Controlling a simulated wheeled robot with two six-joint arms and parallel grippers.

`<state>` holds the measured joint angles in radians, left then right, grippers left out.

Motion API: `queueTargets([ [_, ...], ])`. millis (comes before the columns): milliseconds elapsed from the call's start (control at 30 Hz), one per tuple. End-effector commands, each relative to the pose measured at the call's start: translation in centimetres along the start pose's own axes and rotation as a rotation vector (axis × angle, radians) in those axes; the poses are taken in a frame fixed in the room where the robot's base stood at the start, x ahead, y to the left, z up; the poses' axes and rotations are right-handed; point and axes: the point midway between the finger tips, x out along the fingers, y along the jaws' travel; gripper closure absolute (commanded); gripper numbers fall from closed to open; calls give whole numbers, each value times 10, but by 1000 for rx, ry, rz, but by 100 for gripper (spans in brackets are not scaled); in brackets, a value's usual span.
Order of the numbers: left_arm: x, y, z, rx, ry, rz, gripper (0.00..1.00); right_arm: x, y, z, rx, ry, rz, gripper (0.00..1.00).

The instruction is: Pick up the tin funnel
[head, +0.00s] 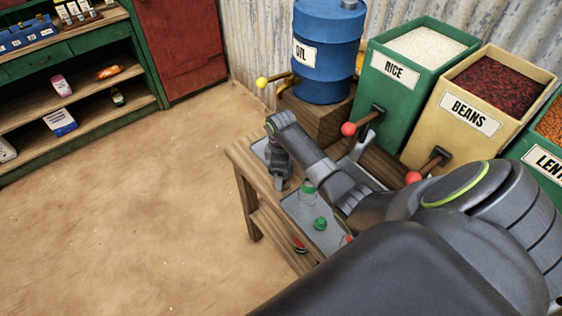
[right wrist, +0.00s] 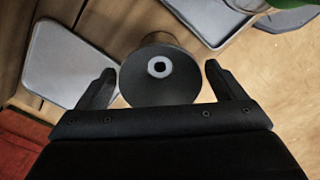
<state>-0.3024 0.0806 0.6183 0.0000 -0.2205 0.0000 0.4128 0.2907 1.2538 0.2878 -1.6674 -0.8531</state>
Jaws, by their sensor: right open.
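The tin funnel (right wrist: 160,90) shows in the right wrist view as a dark grey round cone with a pale ring and a dark hole at its middle. My right gripper (right wrist: 160,69) is open, with one finger on each side of the funnel and a visible gap to each. In the head view my right gripper (head: 281,182) points down over the left end of the wooden bench (head: 240,158). The funnel cannot be made out there, hidden by my gripper and arm. My left gripper is not in view.
A grey tray (right wrist: 68,62) lies beside the funnel. On the bench, a green-capped bottle (head: 307,197) and a green item (head: 320,224) are on another tray (head: 298,212). A blue oil drum (head: 325,60), rice bin (head: 390,85) and beans bin (head: 450,125) stand behind. Open floor lies left.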

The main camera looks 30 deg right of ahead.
Motion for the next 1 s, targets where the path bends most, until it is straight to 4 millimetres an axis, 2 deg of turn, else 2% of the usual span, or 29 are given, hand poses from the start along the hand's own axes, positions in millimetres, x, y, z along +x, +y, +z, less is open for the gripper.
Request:
queueTargets([
  [167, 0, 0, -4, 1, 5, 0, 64, 0, 0, 0, 0, 0, 0, 10],
  [500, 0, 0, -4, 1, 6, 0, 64, 0, 0, 0, 0, 1, 0, 52],
  [767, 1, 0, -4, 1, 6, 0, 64, -3, 0, 0, 0, 1, 1, 52],
  [867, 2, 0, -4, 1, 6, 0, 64, -12, 1, -1, 0, 3, 3, 52],
  [1000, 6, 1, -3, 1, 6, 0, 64, -36, 2, 0, -1, 3, 6, 52],
])
